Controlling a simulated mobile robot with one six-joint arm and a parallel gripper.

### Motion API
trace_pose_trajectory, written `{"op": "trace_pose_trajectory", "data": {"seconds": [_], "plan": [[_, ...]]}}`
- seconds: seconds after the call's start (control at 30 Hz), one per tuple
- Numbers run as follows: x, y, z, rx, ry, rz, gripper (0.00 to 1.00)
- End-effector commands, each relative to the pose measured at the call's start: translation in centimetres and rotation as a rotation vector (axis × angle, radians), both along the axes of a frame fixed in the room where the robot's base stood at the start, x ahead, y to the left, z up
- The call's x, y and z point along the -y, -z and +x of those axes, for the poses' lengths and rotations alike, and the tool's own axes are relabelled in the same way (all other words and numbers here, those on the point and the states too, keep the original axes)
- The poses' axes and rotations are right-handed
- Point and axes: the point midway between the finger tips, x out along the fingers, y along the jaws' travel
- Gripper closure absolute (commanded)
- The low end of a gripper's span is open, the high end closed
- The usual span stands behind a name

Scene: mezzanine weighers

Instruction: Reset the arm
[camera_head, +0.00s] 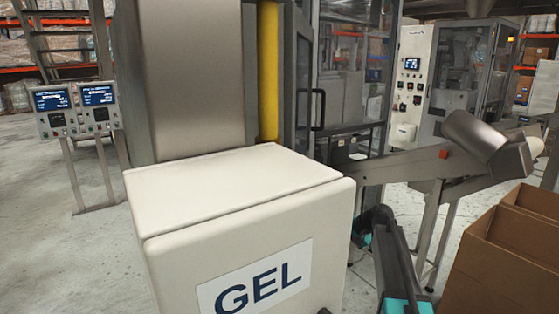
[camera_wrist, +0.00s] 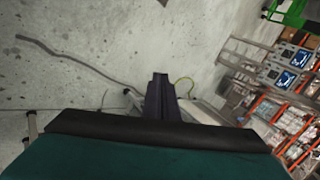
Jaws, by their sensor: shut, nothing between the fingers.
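My gripper (camera_wrist: 160,78) shows in the wrist view as a dark pair of fingers, close together and with nothing between them. It points over a bare, stained concrete floor (camera_wrist: 100,60). A dark bar and a teal surface, which look like part of my own arm, fill the bottom of that view. In the head view, dark and teal arm links of mine stand to the right of a cream box (camera_head: 240,190). The fingers cannot be made out there.
The cream box with a GEL label (camera_head: 255,282) stands close in front. Right are a metal chute (camera_head: 420,162) and cardboard boxes (camera_head: 500,260). Two display panels (camera_head: 78,108) stand at left; panels (camera_wrist: 285,65) also show in the wrist view. Floor is clear at left.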

Motion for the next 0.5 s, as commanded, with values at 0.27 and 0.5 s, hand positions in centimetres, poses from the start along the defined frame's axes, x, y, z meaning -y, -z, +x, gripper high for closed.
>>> {"op": "trace_pose_trajectory", "data": {"seconds": [0.27,0.5], "plan": [[-2.1,8.2,-6.7,-0.079,-0.087,-0.148,1.0],[-3.2,14.0,-12.6,-0.142,-0.174,-0.274,1.0]]}}
